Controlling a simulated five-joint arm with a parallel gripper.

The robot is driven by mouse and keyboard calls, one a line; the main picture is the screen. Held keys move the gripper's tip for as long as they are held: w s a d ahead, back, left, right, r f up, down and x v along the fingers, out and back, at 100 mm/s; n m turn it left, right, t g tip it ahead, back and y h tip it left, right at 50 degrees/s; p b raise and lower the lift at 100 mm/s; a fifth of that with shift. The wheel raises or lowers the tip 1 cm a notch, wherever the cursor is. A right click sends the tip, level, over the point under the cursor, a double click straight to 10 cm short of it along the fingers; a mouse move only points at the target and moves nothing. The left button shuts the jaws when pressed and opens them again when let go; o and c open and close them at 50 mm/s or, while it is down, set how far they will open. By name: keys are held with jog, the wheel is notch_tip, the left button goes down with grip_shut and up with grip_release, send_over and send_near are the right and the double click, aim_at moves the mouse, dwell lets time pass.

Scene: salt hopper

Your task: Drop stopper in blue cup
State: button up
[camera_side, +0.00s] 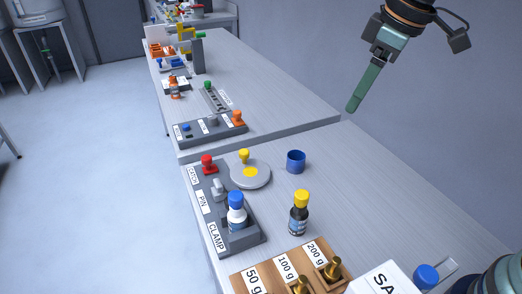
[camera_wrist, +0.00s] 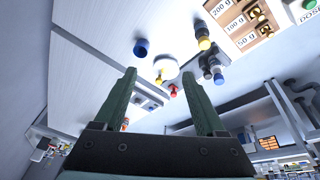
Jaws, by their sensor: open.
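The blue cup (camera_side: 296,161) stands upright on the near bench, right of a round grey plate. It also shows in the wrist view (camera_wrist: 141,48), beyond my fingers. A dark bottle with a yellow stopper-like top (camera_side: 301,198) stands in front of the cup. A white bottle with a blue top (camera_side: 236,205) stands at the clamp block. Which top is the stopper I cannot tell. My gripper (camera_side: 353,108) is high above the bench, right of and above the cup, touching nothing. In the wrist view its two green fingers (camera_wrist: 158,74) are apart with nothing held between them.
The round plate (camera_side: 262,179) bears a yellow knob. A wooden weight rack (camera_side: 243,273) lies at the front. A second bench with a control panel (camera_side: 211,129) is behind. Bench right of the cup is clear.

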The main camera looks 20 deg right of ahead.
jog(key=w+a+f+n+g, duration=0.1)
jog(key=w+a+n, duration=0.15)
jog(key=a, duration=0.35)
jog(key=w+a+n+g, duration=0.1)
jog(key=w+a+n, duration=0.1)
jog(key=a+n, duration=0.3)
jog(key=n+g, duration=0.1)
jog(key=n, duration=0.3)
send_over(234, 195)
notch_tip(234, 195, down, 5)
jog(key=shift+h, duration=0.4)
notch_tip(234, 195, down, 12)
jog(key=shift+r, duration=0.1)
grip_shut()
